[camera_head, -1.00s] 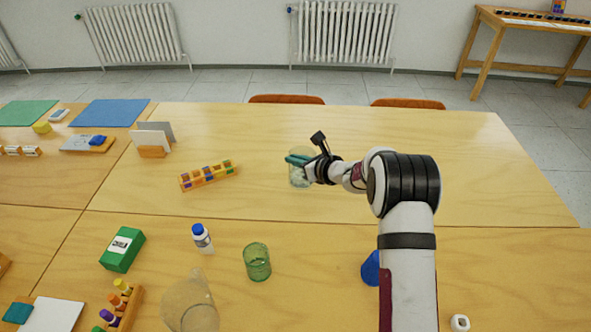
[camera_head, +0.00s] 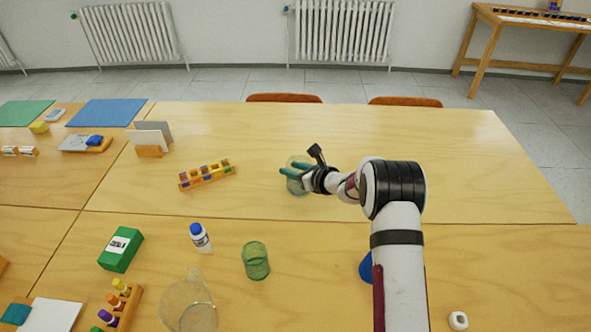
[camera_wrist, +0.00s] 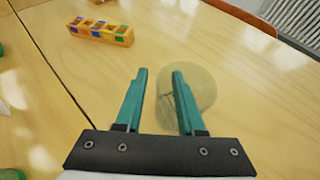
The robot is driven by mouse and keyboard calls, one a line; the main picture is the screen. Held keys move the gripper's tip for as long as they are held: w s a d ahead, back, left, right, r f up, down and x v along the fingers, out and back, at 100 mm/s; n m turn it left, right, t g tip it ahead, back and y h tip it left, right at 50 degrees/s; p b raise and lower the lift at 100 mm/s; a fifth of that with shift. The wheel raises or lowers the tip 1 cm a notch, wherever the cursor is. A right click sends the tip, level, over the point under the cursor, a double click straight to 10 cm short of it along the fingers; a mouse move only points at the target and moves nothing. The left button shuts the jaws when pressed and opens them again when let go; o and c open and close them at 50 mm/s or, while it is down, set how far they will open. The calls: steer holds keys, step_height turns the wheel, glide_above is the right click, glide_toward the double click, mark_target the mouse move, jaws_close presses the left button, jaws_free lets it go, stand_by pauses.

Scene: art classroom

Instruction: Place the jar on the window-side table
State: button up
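A clear glass jar (camera_head: 297,187) stands on the far table (camera_head: 400,160), the one toward the radiator wall. My gripper (camera_head: 288,166) is at the jar's upper part, with its two teal fingers spread apart. The jar (camera_wrist: 203,88) appears there as a faint round shape behind and to the right of the right finger. Whether that finger touches the glass I cannot tell. A green glass jar (camera_head: 256,261) stands on the near table.
A wooden block with colored pieces (camera_head: 207,174) lies left of the clear jar. A white bottle with a blue cap (camera_head: 200,238), a glass pitcher (camera_head: 190,305) and a green box (camera_head: 121,249) stand on the near table. The far table's right side is clear.

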steer(key=v, duration=1.2)
steer(key=s+a+r+n+g, duration=0.25)
steer(key=s+r+n, duration=0.2)
steer(key=s, duration=0.25)
steer(key=s+a+r+n+g, duration=0.25)
steer(key=s+n, duration=0.25)
steer(key=s, duration=0.3)
steer(key=s+a+r+n+g, duration=0.25)
steer(key=s+r+n, duration=0.2)
steer(key=s, duration=0.25)
steer(key=s+d+f+n+g+h, duration=0.1)
steer(key=s+d+n+h, duration=0.2)
steer(key=s, duration=0.6)
steer(key=s+d+f+n+g+h, duration=0.1)
steer(key=s+d+f+n+h, duration=0.1)
steer(key=s+d+n, duration=0.3)
steer(key=s+d+h, duration=0.1)
steer(key=s+d, duration=0.1)
steer(key=s, duration=0.2)
steer(key=shift+s+f+h, duration=0.25)
steer(key=shift+f+h, duration=0.05)
steer(key=shift+h, duration=0.1)
